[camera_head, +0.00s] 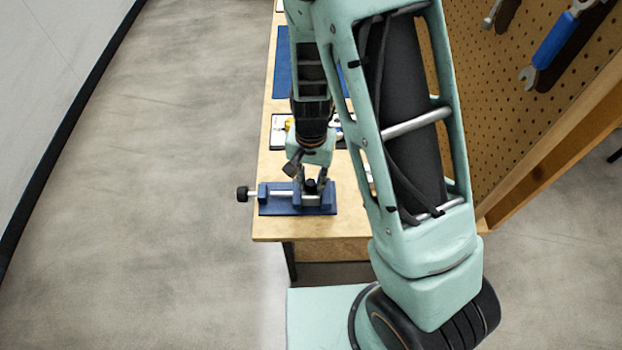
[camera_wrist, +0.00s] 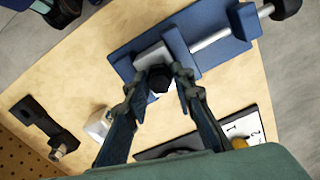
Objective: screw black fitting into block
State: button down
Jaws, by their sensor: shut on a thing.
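The black fitting (camera_wrist: 160,80) is dark and has a hex-like outline; it sits over the light grey block (camera_wrist: 150,53). The block is clamped in the blue vise (camera_wrist: 228,30) on the workbench. The blue vise also shows in the head view (camera_head: 297,208), near the bench's front end. My gripper (camera_wrist: 160,84) is shut on the black fitting, one finger on each side, right at the block. In the head view my gripper (camera_head: 312,182) points down over the vise. How deep the fitting sits in the block is hidden.
A numbered white card on a dark tray (camera_wrist: 243,127) lies near my gripper, with an orange part (camera_wrist: 239,143) by it. A black bracket-like part (camera_wrist: 42,125) and a small clear-grey item (camera_wrist: 99,124) lie on the bench. A pegboard with tools (camera_head: 500,110) stands at the right.

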jog(key=shift+s, duration=0.1)
jog(key=m+p, duration=0.1)
jog(key=m, duration=0.1)
jog(key=shift+r+m, duration=0.1)
jog(key=shift+m, duration=0.2)
jog(key=shift+m+p, duration=0.35)
jog(key=shift+m, duration=0.35)
jog(key=shift+m+p, duration=0.65)
jog(key=shift+m, duration=0.25)
jog(key=shift+m+p, duration=0.3)
jog(key=shift+m, duration=0.8)
